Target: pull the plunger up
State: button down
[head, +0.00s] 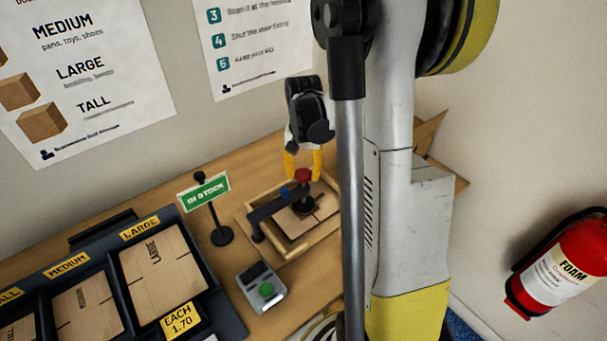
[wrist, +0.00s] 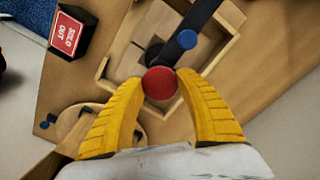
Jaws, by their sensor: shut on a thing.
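The plunger has a round red knob (head: 303,175) on top and a black round foot (head: 303,205) below it. It stands by a dark arm (head: 268,208) with a blue knob (head: 284,191), over a shallow wooden frame (head: 285,252) with flat cardboard in it. My gripper (head: 303,167) comes down from above, its yellow fingers on either side of the red knob. In the wrist view the red knob (wrist: 160,83) sits between the fingertips, which are shut on it. The stem under the knob is mostly hidden there.
An IN STOCK sign (head: 205,190) stands left of the frame. A grey box with a green button (head: 265,290) lies in front. A dark rack (head: 225,318) of flat cartons is at the left. A SOLD OUT sign (wrist: 72,30) shows in the wrist view. The wall is close behind.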

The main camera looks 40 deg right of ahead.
notch_tip(320, 180, up, 5)
jog(key=shift+f+p, duration=0.2)
jog(key=shift+p, duration=1)
jog(key=shift+w+f, duration=0.1)
jog(key=c, duration=0.8)
grip_release()
notch_tip(320, 180, up, 12)
